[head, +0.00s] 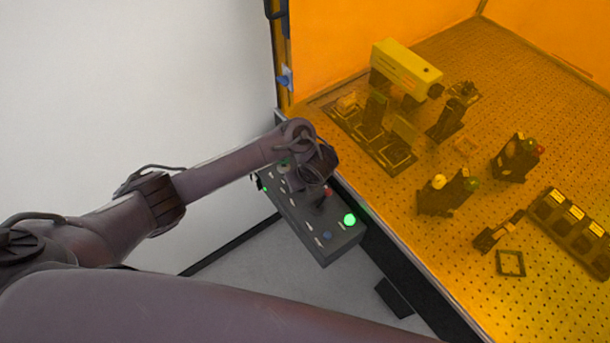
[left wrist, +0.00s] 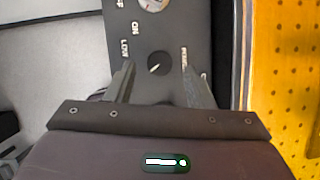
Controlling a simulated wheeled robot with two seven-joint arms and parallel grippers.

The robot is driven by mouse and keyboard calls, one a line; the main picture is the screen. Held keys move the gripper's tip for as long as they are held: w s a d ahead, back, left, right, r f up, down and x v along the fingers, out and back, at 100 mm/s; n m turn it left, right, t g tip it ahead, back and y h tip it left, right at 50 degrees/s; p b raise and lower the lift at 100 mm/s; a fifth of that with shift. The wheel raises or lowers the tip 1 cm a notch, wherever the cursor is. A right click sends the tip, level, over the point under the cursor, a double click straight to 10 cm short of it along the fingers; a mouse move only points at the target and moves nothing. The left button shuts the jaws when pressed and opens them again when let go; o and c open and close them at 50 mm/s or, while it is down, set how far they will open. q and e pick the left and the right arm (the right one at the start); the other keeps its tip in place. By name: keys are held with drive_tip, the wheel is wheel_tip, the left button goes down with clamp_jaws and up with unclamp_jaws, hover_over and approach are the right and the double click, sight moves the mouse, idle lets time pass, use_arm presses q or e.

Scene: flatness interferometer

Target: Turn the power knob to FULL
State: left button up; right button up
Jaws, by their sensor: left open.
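The power knob (left wrist: 159,64) is a round black dial with a short white pointer mark, on a dark control box (left wrist: 177,35). In the left wrist view the mark points toward the lower left. A LOW label is left of the knob, and a sideways label on the right is too small to read surely. My left gripper (left wrist: 158,70) is open, with one finger on each side of the knob and visible gaps; I cannot tell how far above the panel it is. In the head view the control box (head: 330,248) is partly covered by my left arm, which hides the knob.
A silver round part (left wrist: 154,4) lies beyond the knob. Right of the box is a perforated optical table (head: 470,130) with optics and a yellow laser housing (head: 405,68).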

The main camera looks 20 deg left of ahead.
use_arm(q)
drive_tip(key=v, duration=0.3)
drive_tip(key=shift+s+d+r, duration=0.1)
drive_tip(key=shift+d, duration=0.1)
drive_tip(key=shift+v, duration=1.1)
drive_tip(key=shift+a, duration=0.15)
